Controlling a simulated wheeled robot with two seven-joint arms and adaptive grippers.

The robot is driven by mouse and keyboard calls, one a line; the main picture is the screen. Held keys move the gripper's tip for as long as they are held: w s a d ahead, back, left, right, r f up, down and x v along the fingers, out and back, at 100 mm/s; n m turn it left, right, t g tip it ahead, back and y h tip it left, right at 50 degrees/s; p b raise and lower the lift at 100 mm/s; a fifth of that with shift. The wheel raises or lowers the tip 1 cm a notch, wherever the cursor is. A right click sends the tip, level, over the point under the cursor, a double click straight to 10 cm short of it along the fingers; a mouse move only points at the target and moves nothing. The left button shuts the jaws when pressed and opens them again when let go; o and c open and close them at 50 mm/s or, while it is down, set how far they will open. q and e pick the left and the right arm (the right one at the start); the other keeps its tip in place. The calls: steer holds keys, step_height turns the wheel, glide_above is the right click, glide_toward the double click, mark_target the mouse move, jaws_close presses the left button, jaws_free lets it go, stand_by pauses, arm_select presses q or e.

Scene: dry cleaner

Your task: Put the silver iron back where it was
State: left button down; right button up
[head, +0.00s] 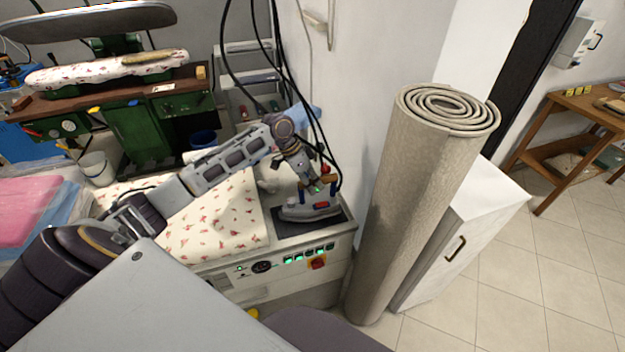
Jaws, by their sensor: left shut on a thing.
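The silver iron (309,212) is upright at the right end of the ironing table, over a dark rest pad (288,228). It has a silver body, a brown handle and red and blue parts. My left gripper (315,189) comes down from above and is shut on the iron's handle. The fingers are small and partly hidden by the wrist. I cannot tell whether the sole touches the pad or hangs just above it. My right gripper is not in view.
The ironing table has a floral cover (215,220) and a front control panel (285,262). Black cables hang by the iron. A rolled carpet (420,200) stands close on the right, before a white cabinet (480,225). A green pressing machine (150,115) stands at the back left.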

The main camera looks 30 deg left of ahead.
arm_select(q)
steer(key=shift+w+f, duration=0.1)
steer(key=shift+f, duration=0.75)
steer(key=c, duration=1.7)
jaws_free()
steer(key=shift+f, duration=0.3)
steer(key=o, duration=0.5)
steer(key=shift+s, duration=0.25)
steer(key=shift+c, duration=0.2)
steer(key=shift+r, duration=0.15)
steer(key=v, duration=1.1)
steer(key=shift+r+b, duration=0.35)
steer(key=shift+b, duration=0.05)
steer(key=shift+a, duration=0.15)
